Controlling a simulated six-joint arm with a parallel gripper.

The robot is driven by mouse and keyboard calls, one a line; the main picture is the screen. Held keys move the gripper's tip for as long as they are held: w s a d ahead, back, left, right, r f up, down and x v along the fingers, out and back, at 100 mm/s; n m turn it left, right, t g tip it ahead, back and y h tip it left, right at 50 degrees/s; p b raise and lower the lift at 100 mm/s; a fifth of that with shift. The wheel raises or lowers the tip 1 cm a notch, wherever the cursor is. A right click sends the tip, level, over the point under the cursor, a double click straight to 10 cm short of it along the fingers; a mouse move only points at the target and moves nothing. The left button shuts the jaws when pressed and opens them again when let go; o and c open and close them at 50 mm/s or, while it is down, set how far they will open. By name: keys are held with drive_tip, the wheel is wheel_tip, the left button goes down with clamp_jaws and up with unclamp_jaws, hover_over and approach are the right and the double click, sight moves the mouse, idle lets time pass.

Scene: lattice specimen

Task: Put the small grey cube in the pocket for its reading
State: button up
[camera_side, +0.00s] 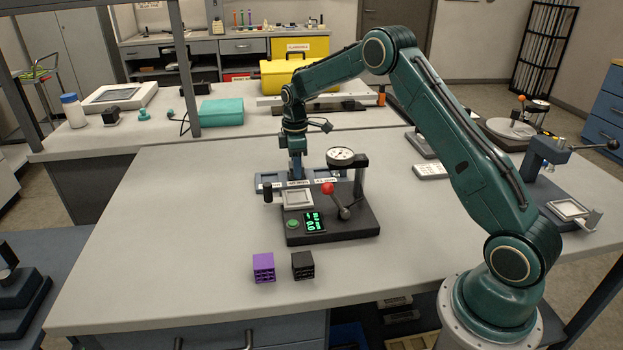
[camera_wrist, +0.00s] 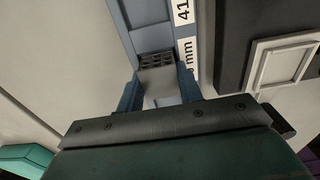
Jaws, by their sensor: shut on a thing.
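The small grey cube (camera_wrist: 156,61) shows in the wrist view with a dark lattice side and a lighter plain face. My gripper (camera_wrist: 158,76) is shut on it, one blue finger on each side. The blue pocket tray (camera_wrist: 121,28) lies under and around the cube in that view; I cannot tell how deep the cube sits in a pocket. In the side view my gripper (camera_side: 296,178) points down at the middle of the tray (camera_side: 259,184), by a partly legible "mm" label. The cube cannot be made out there. Another label begins with 41.
The dark gauge stand (camera_side: 350,226) is just in front of the tray, with a dial (camera_side: 341,156), a red-knobbed lever (camera_side: 328,188) and a green display (camera_side: 315,222). A purple lattice cube (camera_side: 263,268) and a black one (camera_side: 302,265) stand nearer the front. The table's left side is clear.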

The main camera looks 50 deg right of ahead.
drive_tip(key=shift+f, duration=0.15)
drive_tip(key=o, duration=1.6)
drive_tip(key=shift+r, duration=2.5)
drive_tip(key=shift+r, duration=0.15)
wheel_tip(320, 180, up, 14)
drive_tip(key=shift+f, duration=0.25)
